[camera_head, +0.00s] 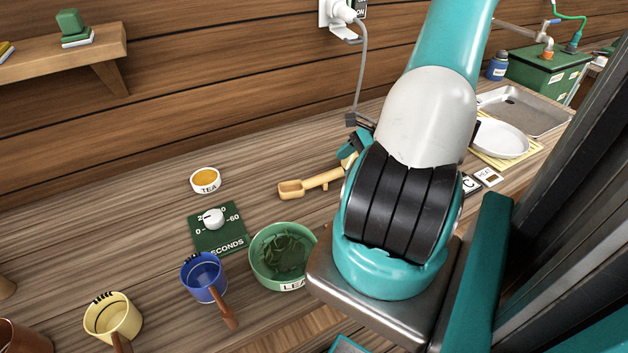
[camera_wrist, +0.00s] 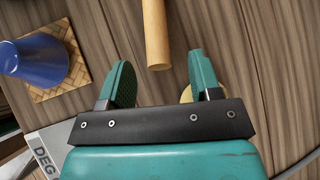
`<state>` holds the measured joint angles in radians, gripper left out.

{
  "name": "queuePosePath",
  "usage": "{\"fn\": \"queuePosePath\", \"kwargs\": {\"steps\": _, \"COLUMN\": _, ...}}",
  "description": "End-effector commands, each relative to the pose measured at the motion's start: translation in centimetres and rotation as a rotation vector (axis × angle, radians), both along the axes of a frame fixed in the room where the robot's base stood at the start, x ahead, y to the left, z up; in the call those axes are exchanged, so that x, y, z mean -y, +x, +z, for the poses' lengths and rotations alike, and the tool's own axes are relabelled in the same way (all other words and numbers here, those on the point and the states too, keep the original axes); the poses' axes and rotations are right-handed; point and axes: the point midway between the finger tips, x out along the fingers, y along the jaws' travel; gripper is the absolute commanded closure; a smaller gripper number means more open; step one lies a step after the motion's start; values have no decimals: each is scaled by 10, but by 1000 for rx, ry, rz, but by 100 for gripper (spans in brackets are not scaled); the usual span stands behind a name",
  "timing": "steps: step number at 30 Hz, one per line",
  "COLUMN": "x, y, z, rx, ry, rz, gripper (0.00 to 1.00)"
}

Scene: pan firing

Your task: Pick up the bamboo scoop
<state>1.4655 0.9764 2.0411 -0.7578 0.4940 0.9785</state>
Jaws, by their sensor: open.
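The bamboo scoop (camera_head: 318,181) lies on the wooden counter in the head view. Its cup points left and its handle runs right toward my arm. In the wrist view a light wooden rod, seemingly the scoop's handle (camera_wrist: 155,33), comes in from the top and ends near my gripper (camera_wrist: 160,82). My gripper is open, with one teal finger on each side of the handle's line and nothing held. The scoop's cup is outside the wrist view. In the head view my arm hides most of the gripper.
A blue cup (camera_wrist: 37,57) stands on a woven mat (camera_wrist: 70,80) left of the gripper. A tea dish (camera_head: 205,183), a green seconds timer (camera_head: 232,236), a green leaf bowl (camera_head: 257,262) and a blue handled cup (camera_head: 203,277) stand left of my arm. A wooden wall rises behind.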

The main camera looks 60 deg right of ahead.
Motion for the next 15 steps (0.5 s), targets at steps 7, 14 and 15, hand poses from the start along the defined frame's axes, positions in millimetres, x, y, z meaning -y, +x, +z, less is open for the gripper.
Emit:
{"fn": "queuePosePath", "kwargs": {"steps": 7, "x": -22, "y": 20, "z": -22, "rx": -2, "ry": 4, "rz": 6, "gripper": 42}}
{"fn": "queuePosePath", "kwargs": {"steps": 14, "x": -28, "y": 29, "z": -35, "rx": -1, "ry": -1, "rz": 4, "gripper": 42}}
{"fn": "queuePosePath", "kwargs": {"steps": 15, "x": -28, "y": 29, "z": -35, "rx": -1, "ry": -1, "rz": 4, "gripper": 42}}
